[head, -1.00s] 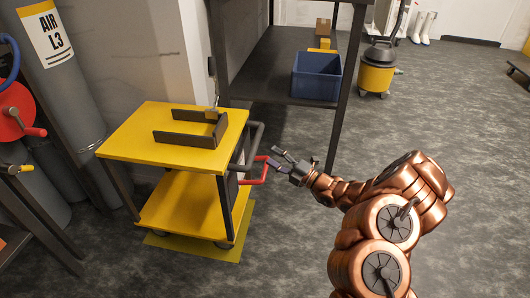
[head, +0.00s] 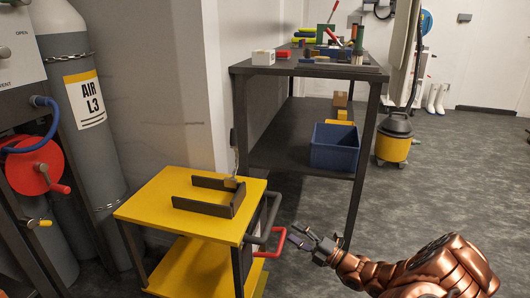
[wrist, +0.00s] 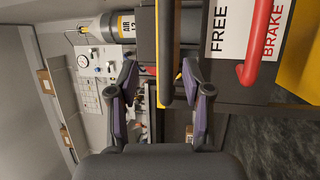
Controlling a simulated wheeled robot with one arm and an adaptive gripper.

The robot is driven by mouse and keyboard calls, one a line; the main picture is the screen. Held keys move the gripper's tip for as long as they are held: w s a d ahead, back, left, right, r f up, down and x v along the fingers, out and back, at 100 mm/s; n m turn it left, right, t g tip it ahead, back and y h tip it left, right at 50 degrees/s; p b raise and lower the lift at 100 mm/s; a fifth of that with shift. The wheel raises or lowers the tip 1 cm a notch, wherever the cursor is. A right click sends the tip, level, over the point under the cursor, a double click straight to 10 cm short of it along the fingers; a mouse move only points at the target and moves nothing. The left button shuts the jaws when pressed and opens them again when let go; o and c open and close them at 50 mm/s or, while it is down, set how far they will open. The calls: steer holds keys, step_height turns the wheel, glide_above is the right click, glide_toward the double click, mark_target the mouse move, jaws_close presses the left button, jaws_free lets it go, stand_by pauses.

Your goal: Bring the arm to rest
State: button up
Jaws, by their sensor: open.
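My gripper (head: 312,244) is open and empty at the end of my copper arm, just right of the yellow cart (head: 190,205) in the head view. Its fingers point toward the cart's red brake handle (head: 272,245) and dark push handle (head: 268,222). In the wrist view the two purple-padded fingers of my gripper (wrist: 157,100) are spread apart. The dark bar (wrist: 166,60) shows between and beyond them, and the red handle (wrist: 265,40) is at the upper right. I cannot tell whether a finger touches the bar.
A dark workbench (head: 310,68) with tools on top and a blue bin (head: 334,147) on its lower shelf stands behind. A grey gas cylinder (head: 80,130) and red reel (head: 35,165) are at the left. A yellow vacuum (head: 393,140) is at the back right. Open floor (head: 450,180) lies right.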

steer(key=s+a+r+n+g+y+p, duration=0.1)
steer(key=s+a+r+n+g+p, duration=0.4)
steer(key=r, duration=0.4)
steer(key=s+a+r+n+g+y+p, duration=0.1)
steer(key=s+a+r+n+g+p, duration=0.1)
steer(key=s+a+r+n+g, duration=0.45)
steer(key=s+a+r+n+g+y+p, duration=0.15)
steer(key=s+a+r+n+p, duration=0.25)
steer(key=r+n, duration=0.55)
steer(key=s+a+r+n+g+h+p, duration=0.2)
steer(key=s+r+n+g+h+p, duration=0.35)
steer(key=s, duration=0.55)
steer(key=s+d+r+n+t+h+p, duration=0.1)
steer(key=s+d+r+n+h+p, duration=0.25)
steer(key=s+n+p, duration=0.2)
steer(key=s+d+r+n+h+p, duration=0.3)
steer(key=s+r+n+p, duration=0.15)
steer(key=s+n, duration=0.2)
steer(key=s+d+r+n+t+h+p, duration=0.1)
steer(key=s+d+r+n+h+p, duration=0.2)
steer(key=d, duration=0.4)
steer(key=s+d+r+n+t+h+p, duration=0.2)
steer(key=s+d+r+n+h+p, duration=0.1)
steer(key=s+d+r+h+p, duration=0.1)
steer(key=d+r+p, duration=0.1)
steer(key=d+r, duration=0.1)
steer(key=d, duration=0.1)
steer(key=shift+d+p, duration=0.3)
